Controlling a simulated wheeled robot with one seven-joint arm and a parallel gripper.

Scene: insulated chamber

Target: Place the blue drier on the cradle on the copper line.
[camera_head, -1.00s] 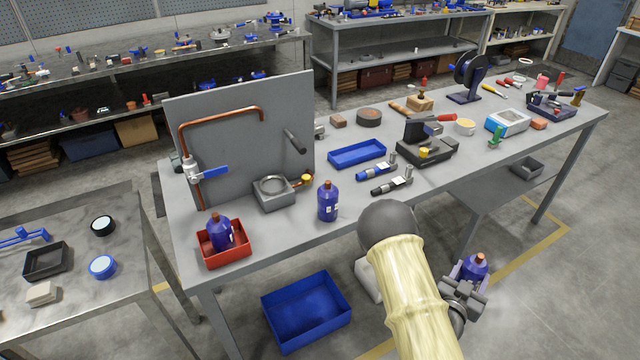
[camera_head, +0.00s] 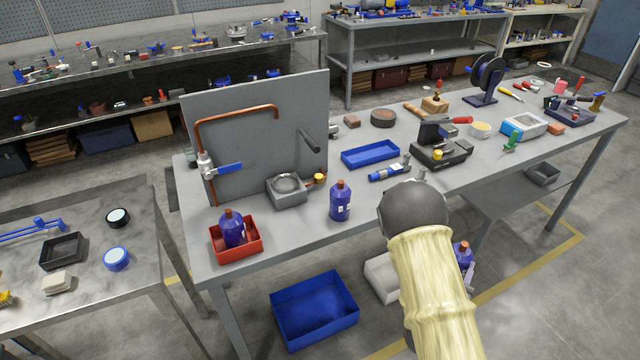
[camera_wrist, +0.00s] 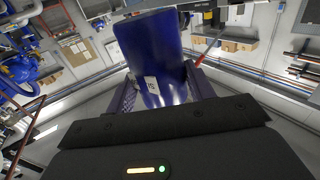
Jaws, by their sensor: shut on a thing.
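A blue drier (camera_wrist: 158,55) with a small white label is held between the fingers of my gripper (camera_wrist: 162,90) in the wrist view. In the head view the held drier (camera_head: 463,252) shows its copper-coloured top beside my arm, low and in front of the bench; my arm hides most of the gripper there. The grey cradle (camera_head: 288,195) with a round recess sits on the bench at the foot of the upright panel. It looks empty. The copper line (camera_head: 240,110) runs along the panel with a blue-handled valve (camera_head: 206,166) at its left.
Another blue bottle (camera_head: 340,202) stands on the bench right of the cradle. A similar one (camera_head: 233,230) stands in a red tray (camera_head: 236,252) at the left. A blue tray (camera_head: 370,154) lies behind. A blue bin (camera_head: 314,312) is on the floor.

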